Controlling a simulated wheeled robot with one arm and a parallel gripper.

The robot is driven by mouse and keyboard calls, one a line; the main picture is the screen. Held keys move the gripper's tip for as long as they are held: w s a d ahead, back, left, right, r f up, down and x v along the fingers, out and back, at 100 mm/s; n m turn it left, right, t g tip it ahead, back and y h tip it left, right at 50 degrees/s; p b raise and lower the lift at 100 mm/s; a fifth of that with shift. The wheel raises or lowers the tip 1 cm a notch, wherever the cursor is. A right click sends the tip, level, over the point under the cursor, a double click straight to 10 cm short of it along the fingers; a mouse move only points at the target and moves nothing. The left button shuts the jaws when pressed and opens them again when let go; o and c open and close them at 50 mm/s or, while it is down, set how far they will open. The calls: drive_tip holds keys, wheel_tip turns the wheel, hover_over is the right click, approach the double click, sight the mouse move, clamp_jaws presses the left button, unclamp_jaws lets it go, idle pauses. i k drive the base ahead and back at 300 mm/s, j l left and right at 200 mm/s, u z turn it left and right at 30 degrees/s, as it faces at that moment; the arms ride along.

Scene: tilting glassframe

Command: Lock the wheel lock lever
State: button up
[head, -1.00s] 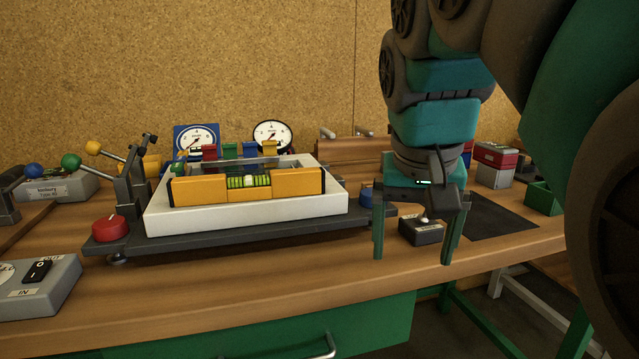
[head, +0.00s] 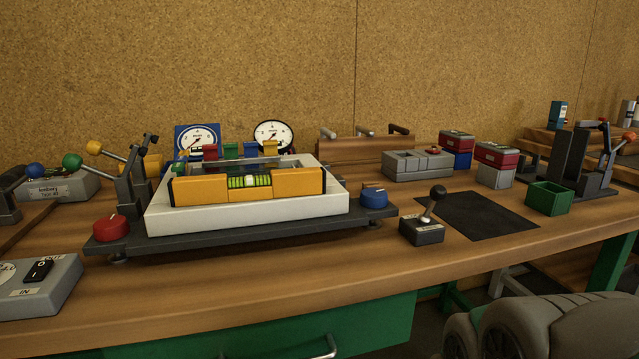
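A small grey box (head: 421,231) with a short lever topped by a black ball (head: 438,193) stands near the table's front edge, right of the tilting frame. This lever leans to the right. Other levers, with a green ball (head: 72,161), a yellow ball (head: 94,147) and a blue ball (head: 34,170), stand at the left. My gripper is out of view; only grey links that look like my arm show at the lower right.
The dark tilting base (head: 270,236) carries a white frame (head: 245,222), a yellow spirit level (head: 200,189), a red knob (head: 110,229) and a blue knob (head: 374,197). A black mat (head: 478,215) and green bin (head: 549,198) lie right. A switch box (head: 60,290) stands front left.

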sight(438, 193)
drive_tip(key=k+j+u, duration=0.1)
drive_tip(key=k+u, duration=0.35)
drive_tip(key=k, duration=0.45)
